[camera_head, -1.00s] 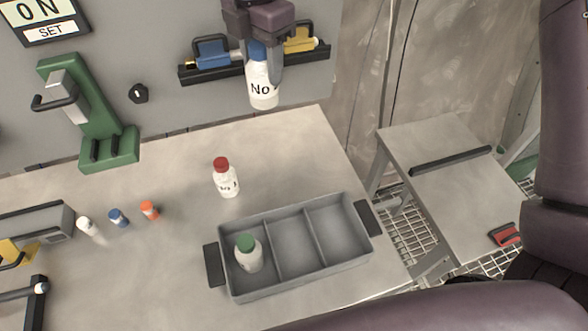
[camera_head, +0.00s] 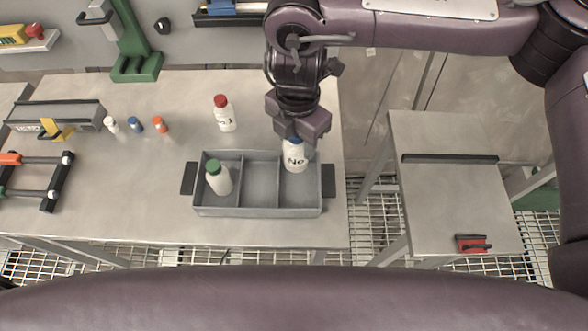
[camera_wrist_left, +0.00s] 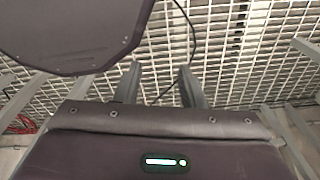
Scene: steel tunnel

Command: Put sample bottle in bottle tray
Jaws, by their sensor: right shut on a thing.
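My right gripper (camera_head: 297,140) is shut on a white bottle with a blue cap (camera_head: 295,157), at the right compartment of the grey bottle tray (camera_head: 258,212). I cannot tell whether the bottle touches the tray floor. A white bottle with a green cap (camera_head: 219,180) stands in the left compartment. The middle compartment is empty. A white bottle with a red cap (camera_head: 224,115) stands on the table behind the tray. My left gripper (camera_wrist_left: 160,85) shows in the left wrist view with its two fingers apart and nothing between them, over grated floor.
Small white, blue and orange caps or vials (camera_head: 135,125) stand left on the table (camera_head: 120,200). A green stand (camera_head: 138,60) is at the back. A side table (camera_head: 455,200) with a red-black item (camera_head: 472,244) is at the right, across a gap.

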